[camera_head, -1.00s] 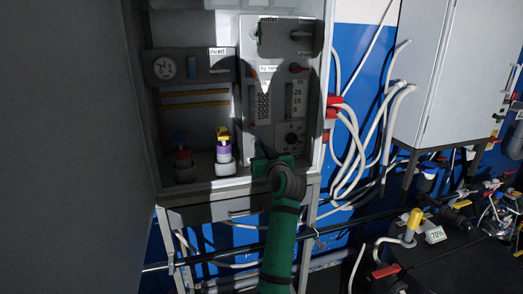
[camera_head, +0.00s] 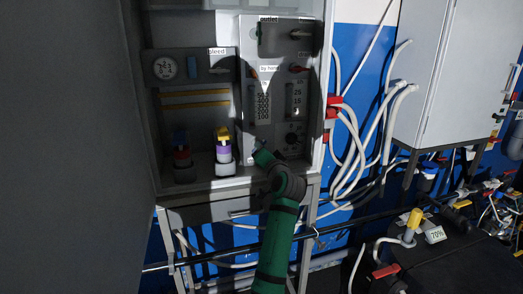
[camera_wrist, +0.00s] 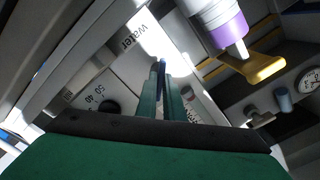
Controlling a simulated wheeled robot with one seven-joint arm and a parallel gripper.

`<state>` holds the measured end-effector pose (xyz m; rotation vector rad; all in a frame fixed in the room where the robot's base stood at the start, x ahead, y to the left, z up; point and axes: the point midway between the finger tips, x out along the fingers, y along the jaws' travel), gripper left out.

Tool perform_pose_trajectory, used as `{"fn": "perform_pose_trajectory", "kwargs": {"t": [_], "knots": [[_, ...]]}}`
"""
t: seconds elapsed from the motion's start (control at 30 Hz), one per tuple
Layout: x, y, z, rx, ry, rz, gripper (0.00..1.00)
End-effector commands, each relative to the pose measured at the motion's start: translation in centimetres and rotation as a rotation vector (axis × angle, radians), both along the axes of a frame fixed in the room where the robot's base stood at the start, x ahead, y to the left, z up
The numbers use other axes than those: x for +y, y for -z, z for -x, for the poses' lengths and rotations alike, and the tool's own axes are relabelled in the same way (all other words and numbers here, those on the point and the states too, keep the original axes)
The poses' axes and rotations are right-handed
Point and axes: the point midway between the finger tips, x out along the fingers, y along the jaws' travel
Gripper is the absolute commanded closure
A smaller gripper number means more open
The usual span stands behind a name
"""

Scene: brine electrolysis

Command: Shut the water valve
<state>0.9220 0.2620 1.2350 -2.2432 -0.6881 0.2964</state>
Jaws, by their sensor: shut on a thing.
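The word "Water" is printed on a white label (camera_wrist: 132,38) beside the fingertips in the wrist view. My gripper (camera_wrist: 161,72) is shut there, its two green fingers close together. A small dark-blue piece, the water valve's handle (camera_wrist: 161,66), appears between the tips; most of it is hidden by the fingers. In the head view my gripper (camera_head: 262,151) reaches to the lower left edge of the grey instrument panel (camera_head: 246,140). The valve cannot be made out there, so its turned position is unclear.
A purple-and-white bottle with a yellow top (camera_head: 223,146) stands just left of my gripper; its purple part also shows in the wrist view (camera_wrist: 228,32). A round gauge (camera_head: 165,67) is at upper left. White hoses (camera_head: 352,150) hang right of the cabinet.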

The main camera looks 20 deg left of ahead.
Motion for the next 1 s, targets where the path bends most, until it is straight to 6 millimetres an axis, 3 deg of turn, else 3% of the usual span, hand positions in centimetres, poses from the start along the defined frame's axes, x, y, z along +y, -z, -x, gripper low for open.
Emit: {"fn": "perform_pose_trajectory", "kwargs": {"t": [0.6,1.0], "knots": [[-0.06,0.09,-0.03,0.31,0.001,-0.456,1.0],[-0.12,0.17,-0.06,0.416,0.002,-0.613,1.0]]}}
